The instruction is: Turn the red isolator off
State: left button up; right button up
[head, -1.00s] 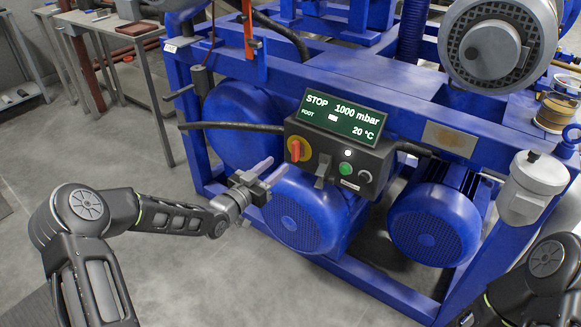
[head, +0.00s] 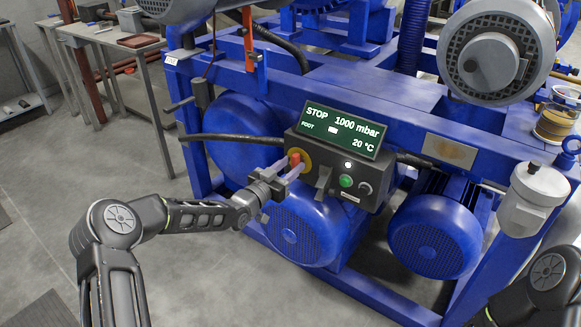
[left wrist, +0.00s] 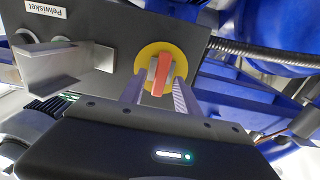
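The red isolator (head: 296,158) is a rotary handle on a yellow round plate, at the left of the dark control box's front (head: 325,172). Its handle looks upright in the head view. My left gripper (head: 288,170) is at the isolator, with one finger on each side of the handle. In the left wrist view the red handle (left wrist: 161,74) lies between the two fingertips (left wrist: 157,88), which look spread. Whether either finger touches the handle is hard to tell. My right gripper is out of view; only part of my right arm shows at the lower right.
The display (head: 341,131) reads STOP, 1000 mbar, 20 °C. A grey bracket (head: 323,178) sticks out right of the isolator, with a green button (head: 346,181) beyond it. A blue frame (head: 390,105) and motors surround the box. The floor at left is clear.

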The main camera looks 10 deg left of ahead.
pick_arm(q)
jog(key=shift+w, duration=0.1)
grip_shut()
dwell(0.4)
